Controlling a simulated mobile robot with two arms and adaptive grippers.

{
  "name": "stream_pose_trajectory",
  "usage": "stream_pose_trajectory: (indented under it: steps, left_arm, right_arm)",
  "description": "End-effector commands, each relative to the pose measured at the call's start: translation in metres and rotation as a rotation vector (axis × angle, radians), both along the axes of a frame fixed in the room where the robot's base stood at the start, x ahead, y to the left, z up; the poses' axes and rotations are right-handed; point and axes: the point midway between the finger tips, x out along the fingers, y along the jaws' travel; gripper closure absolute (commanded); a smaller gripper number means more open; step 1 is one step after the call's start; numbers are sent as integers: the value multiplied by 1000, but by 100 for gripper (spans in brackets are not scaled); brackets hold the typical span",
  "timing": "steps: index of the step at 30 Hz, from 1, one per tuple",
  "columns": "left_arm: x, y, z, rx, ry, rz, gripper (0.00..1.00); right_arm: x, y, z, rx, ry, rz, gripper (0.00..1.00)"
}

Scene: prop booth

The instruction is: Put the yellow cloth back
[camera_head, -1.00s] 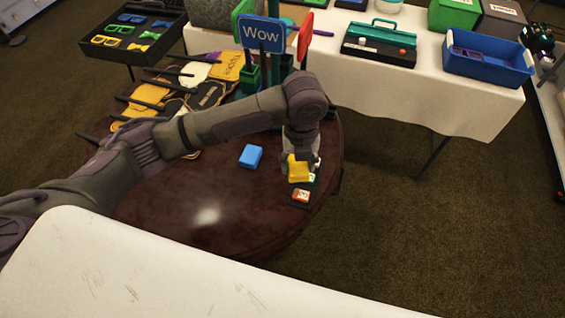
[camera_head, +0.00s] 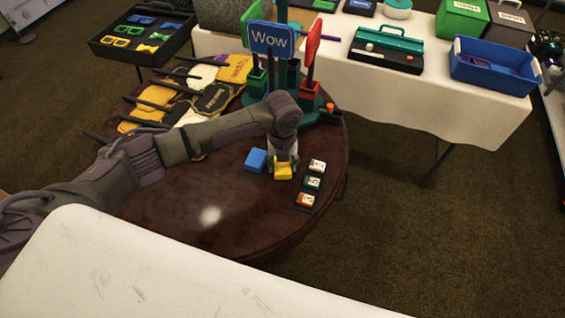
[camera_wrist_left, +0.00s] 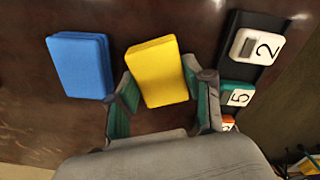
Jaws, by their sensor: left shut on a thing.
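The yellow cloth (camera_head: 283,173), a small folded block, is in my left gripper (camera_head: 283,165), low over the round dark table. In the left wrist view the yellow cloth (camera_wrist_left: 157,72) sits between the green-lined fingers of the gripper (camera_wrist_left: 162,92). The folded blue cloth (camera_head: 256,159) lies just left of it, and shows at the left of the wrist view (camera_wrist_left: 80,65). I cannot tell if the yellow cloth touches the table. My right gripper is not in view.
A dark holder (camera_wrist_left: 251,47) with several numbered tags stands right of the gripper. A sign stand (camera_head: 271,39) rises behind it. Several yellow, white and black pennants (camera_head: 211,99) lie at back left. The front of the round table (camera_head: 190,228) is clear.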

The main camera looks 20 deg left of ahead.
Motion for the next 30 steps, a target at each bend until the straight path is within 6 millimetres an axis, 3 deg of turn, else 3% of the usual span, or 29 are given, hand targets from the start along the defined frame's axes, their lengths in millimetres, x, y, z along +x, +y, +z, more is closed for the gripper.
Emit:
stream_pose_trajectory:
  steps: [6, 7, 11, 23, 30]
  left_arm:
    - [0, 0, -3, 0, 0, 0, 82]
    - [0, 0, -4, 0, 0, 0, 48]
    - [0, 0, -3, 0, 0, 0, 26]
    - [0, 0, 3, -1, -1, 0, 24]
    - [1, 0, 44, -2, -5, -1, 24]
  right_arm:
    - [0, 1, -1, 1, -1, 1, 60]
    - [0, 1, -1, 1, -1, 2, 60]
    - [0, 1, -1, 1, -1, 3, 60]
    - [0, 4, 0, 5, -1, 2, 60]
    - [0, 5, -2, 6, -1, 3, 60]
